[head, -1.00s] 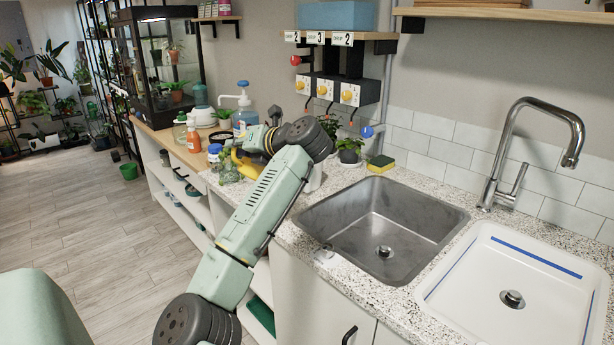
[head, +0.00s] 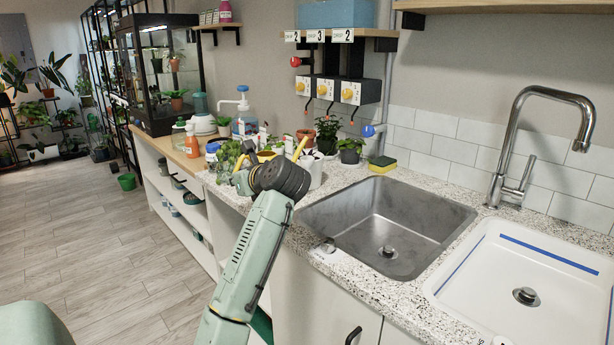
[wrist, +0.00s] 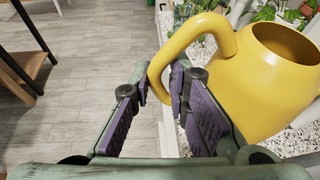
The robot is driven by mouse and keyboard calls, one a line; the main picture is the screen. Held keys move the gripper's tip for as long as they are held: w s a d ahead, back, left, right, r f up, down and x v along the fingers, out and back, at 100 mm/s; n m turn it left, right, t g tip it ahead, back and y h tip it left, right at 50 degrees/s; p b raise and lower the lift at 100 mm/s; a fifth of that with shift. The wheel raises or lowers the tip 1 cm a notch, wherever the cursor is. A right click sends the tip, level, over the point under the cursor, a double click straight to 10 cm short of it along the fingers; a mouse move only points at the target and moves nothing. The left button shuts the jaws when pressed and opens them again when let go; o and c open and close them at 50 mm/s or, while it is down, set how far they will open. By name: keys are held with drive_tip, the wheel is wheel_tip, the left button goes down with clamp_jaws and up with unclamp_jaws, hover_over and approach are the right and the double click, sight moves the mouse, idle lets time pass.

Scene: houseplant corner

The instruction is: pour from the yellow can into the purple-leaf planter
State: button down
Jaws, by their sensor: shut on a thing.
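The yellow can (wrist: 258,85) fills the right of the wrist view, with its round opening at the upper right and its handle (wrist: 166,62) running between my fingers. My gripper (wrist: 160,88) is shut on that handle. In the head view only small yellow parts of the can (head: 300,148) show behind my wrist, and my gripper (head: 242,172) is partly hidden by it. I cannot pick out the purple-leaf planter; the potted plants near the can look green, and some lie partly behind my arm.
A potted plant (head: 350,150) and a yellow-green sponge (head: 382,164) stand by the steel sink (head: 390,225). A white vessel (head: 312,172) is close to my wrist. A pump bottle (head: 243,118) and an orange bottle (head: 191,142) stand farther left.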

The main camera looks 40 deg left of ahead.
drive_tip(key=shift+s+r, duration=0.1)
drive_tip(key=shift+r, duration=0.05)
drive_tip(key=s+r, duration=0.1)
drive_tip(key=s+r+p, duration=0.1)
drive_tip(key=s+p, duration=0.1)
drive_tip(key=shift+s+a+r, duration=0.3)
drive_tip(key=shift+s+r, duration=0.1)
idle(0.3)
drive_tip(key=shift+s, duration=0.1)
idle(0.3)
